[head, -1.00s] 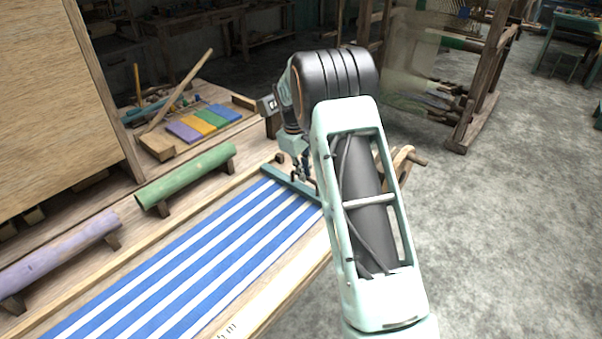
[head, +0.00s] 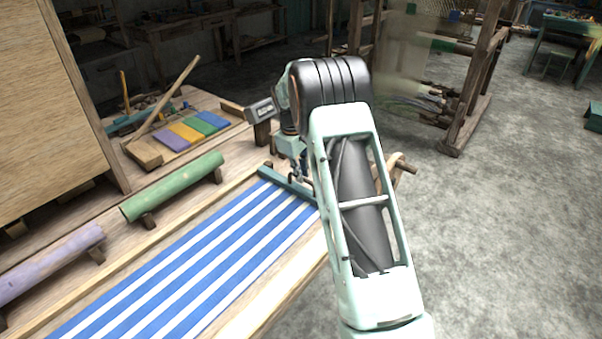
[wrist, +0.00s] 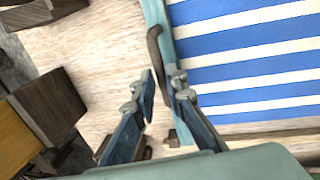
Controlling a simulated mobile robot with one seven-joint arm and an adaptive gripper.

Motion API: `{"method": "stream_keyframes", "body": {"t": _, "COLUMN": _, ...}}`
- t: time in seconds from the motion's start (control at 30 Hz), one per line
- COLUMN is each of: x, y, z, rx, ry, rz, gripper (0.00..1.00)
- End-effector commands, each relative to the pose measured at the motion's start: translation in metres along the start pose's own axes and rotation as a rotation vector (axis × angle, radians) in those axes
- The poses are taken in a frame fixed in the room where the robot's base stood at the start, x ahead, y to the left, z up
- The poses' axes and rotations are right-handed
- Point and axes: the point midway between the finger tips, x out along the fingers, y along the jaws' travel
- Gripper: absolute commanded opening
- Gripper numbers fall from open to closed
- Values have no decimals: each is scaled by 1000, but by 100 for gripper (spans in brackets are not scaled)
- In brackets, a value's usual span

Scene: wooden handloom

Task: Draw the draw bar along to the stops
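The draw bar (head: 288,186) is a teal bar across the far end of the blue-and-white striped cloth. In the wrist view the bar (wrist: 159,14) runs along the cloth edge and carries a dark curved handle (wrist: 154,46). Bar and block look touching or nearly so. My arm hides the bar's right end.
A green roller (head: 175,187) and a lilac roller (head: 50,262) lie left of the cloth (head: 190,270). Coloured slabs (head: 190,130) and a slanted stick lie behind. A dark post (wrist: 50,105) stands close to my gripper. Open floor lies to the right.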

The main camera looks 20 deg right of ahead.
Motion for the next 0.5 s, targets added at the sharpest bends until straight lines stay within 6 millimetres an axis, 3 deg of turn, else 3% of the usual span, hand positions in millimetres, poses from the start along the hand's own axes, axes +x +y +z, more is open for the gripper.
{"method": "stream_keyframes", "body": {"t": 0.13, "x": -1, "y": 4, "z": 0, "rx": 3, "ry": 4, "rz": 8, "gripper": 27}}
{"method": "stream_keyframes", "body": {"t": 0.5, "x": -7, "y": 2, "z": 0, "rx": 2, "ry": 4, "rz": 4, "gripper": 27}}
